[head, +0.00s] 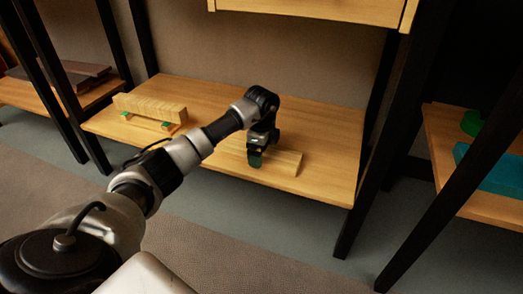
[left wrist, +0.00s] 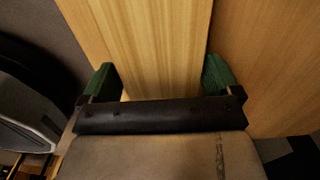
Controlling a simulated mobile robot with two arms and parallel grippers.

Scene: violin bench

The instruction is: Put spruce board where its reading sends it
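A pale, straight-grained board, which looks like the spruce board (head: 286,163), lies flat on the low wooden shelf. In the left wrist view the board (left wrist: 160,45) runs up between my green fingertips. My left gripper (head: 256,160) points down at the board, its fingers apart, one near each long edge; it also shows in the left wrist view (left wrist: 161,80). I cannot tell whether the fingers touch the board. The gripper and forearm hide part of the board. No reading is visible. My right gripper is not in view.
A pale ridged wooden block (head: 150,107) rests on green supports at the shelf's left. The shelf's (head: 325,150) right end is clear. Black posts (head: 365,140) stand at its corners. Another shelf at right holds a blue item (head: 490,168); dark boards (head: 75,75) lie far left.

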